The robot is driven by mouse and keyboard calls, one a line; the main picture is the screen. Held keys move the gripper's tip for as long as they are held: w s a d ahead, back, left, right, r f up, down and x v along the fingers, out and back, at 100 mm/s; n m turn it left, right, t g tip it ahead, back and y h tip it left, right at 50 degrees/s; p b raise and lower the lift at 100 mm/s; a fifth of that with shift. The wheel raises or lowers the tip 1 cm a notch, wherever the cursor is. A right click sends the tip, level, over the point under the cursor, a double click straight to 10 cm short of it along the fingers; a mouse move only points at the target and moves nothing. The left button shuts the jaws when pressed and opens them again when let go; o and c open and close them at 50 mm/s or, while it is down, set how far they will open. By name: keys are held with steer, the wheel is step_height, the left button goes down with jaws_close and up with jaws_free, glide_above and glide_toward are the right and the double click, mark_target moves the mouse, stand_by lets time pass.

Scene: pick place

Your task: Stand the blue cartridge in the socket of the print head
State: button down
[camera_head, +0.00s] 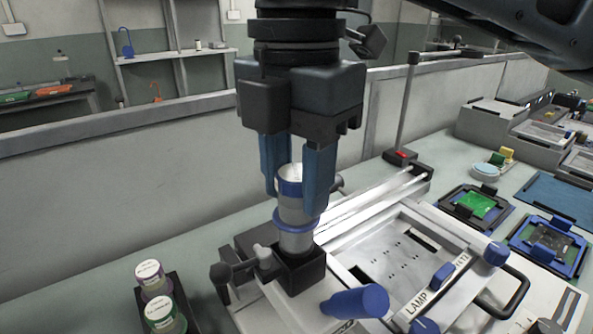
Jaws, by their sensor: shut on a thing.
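My gripper (298,193) points straight down, its two blue-grey fingers on either side of the top of the blue cartridge (296,241). The cartridge is a grey cylinder with a white top, a dark blue band and a blue ring low on its body. It stands about upright. Its lower end meets the black square socket (300,275) at the back left corner of the white printer (390,250). The bottom is hidden by the socket's walls, so how deep it sits cannot be told.
A black rack (185,300) at the lower left holds a purple-labelled cartridge (153,279) and a green-labelled cartridge (163,314). A blue cylindrical handle (358,303) lies just right of the socket. Bright rails (375,205) run behind it. Green boards (478,205) lie at the right.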

mark_target(297, 207)
steer(key=shift+f+b, duration=0.4)
steer(key=shift+f, duration=1.4)
stand_by(0.8)
steer(key=c, duration=0.6)
jaws_free()
steer(key=shift+c, duration=0.2)
steer(key=c, duration=0.3)
step_height(297, 207, up, 7)
steer(key=p, duration=0.7)
